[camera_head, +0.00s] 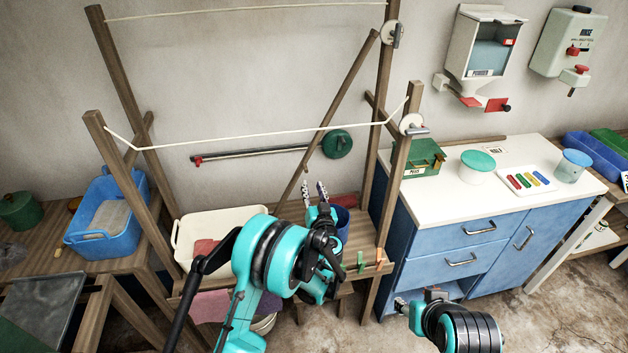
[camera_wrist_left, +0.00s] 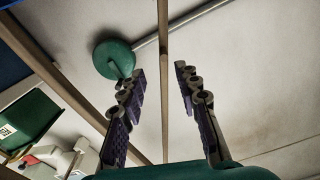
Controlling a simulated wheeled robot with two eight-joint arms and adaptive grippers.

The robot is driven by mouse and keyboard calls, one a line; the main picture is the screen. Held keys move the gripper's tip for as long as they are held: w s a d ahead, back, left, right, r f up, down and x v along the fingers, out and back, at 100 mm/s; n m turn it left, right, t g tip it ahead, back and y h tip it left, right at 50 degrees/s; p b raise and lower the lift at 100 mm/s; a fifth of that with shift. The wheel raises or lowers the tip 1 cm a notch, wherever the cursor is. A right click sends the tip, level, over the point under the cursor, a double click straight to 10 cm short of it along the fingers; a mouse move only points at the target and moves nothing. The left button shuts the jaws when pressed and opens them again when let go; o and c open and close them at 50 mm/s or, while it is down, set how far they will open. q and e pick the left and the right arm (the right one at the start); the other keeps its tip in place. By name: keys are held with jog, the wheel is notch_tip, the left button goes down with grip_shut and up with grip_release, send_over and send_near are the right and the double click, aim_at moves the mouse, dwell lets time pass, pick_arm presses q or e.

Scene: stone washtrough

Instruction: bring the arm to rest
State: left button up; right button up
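My left arm comes in from the bottom left in the head view, teal and black. It reaches up over the wooden drying rack. Its gripper (camera_head: 313,190) points upward in front of the wall, with the two fingers apart. In the left wrist view the same gripper (camera_wrist_left: 158,78) has its purple-padded fingers spread wide, with nothing between them but the wall and a wooden strut farther back. Part of my right arm shows at the lower right of the head view, in front of the blue cabinet.
The wooden rack (camera_head: 392,190) with cords stands around the left arm. A cream tub (camera_head: 190,240) and a blue bucket (camera_head: 342,217) are near it. The blue cabinet (camera_head: 440,268) stands right. A green disc (camera_head: 337,144) is on the wall. Floor (camera_head: 540,315) is clear at right.

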pick_arm(q)
jog(key=shift+r, duration=0.1)
jog(key=s+a+r+n+g, duration=0.1)
jog(key=s+a+r+g, duration=0.2)
jog(key=s+a+r, duration=0.35)
jog(key=s+a+r+n+g, duration=0.1)
jog(key=s+a+r+g, duration=0.2)
jog(key=s+a, duration=0.5)
jog(key=s+d+f+m+g+h, duration=0.1)
jog(key=s+d+f+g+h, duration=0.1)
jog(key=s, duration=1)
jog(key=s+d+f+m+g+h, duration=0.1)
jog(key=s+d+g+h, duration=0.1)
jog(key=s, duration=1.1)
jog(key=shift+s+f+h, duration=0.3)
jog(key=shift+f+h, duration=0.05)
jog(key=shift+h, duration=0.15)
